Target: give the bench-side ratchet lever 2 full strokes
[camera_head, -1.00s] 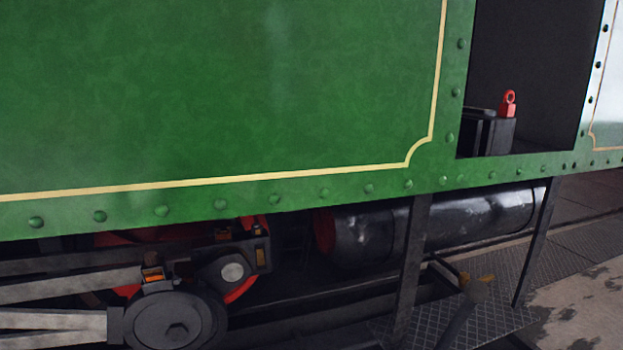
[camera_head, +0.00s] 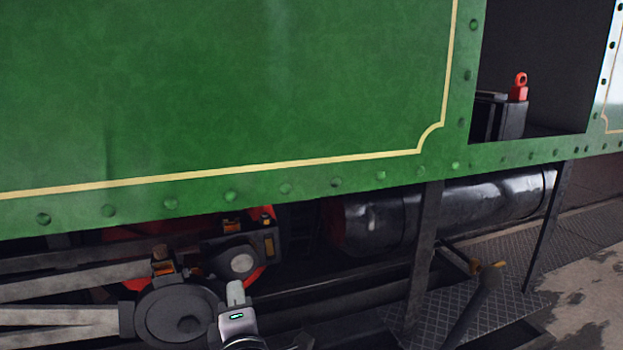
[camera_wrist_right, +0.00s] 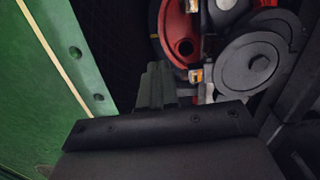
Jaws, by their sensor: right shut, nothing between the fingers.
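I cannot tell for sure which part is the bench-side ratchet lever. A dark slanted rod with a brass-coloured end (camera_head: 487,268) stands by the step at the lower right in the head view. My right gripper (camera_head: 236,290) is at the bottom centre, in front of the running gear, apart from that rod. The right wrist view shows its dark fingers (camera_wrist_right: 155,85) shut together with nothing held. My left gripper is not in view.
The green side panel (camera_head: 230,90) hangs over the running gear. A round grey crank boss (camera_head: 180,313) and rods lie at lower left. A black cylinder (camera_head: 450,215) runs behind the step's posts (camera_head: 425,250). A red ringed piece (camera_head: 520,88) stands in the doorway.

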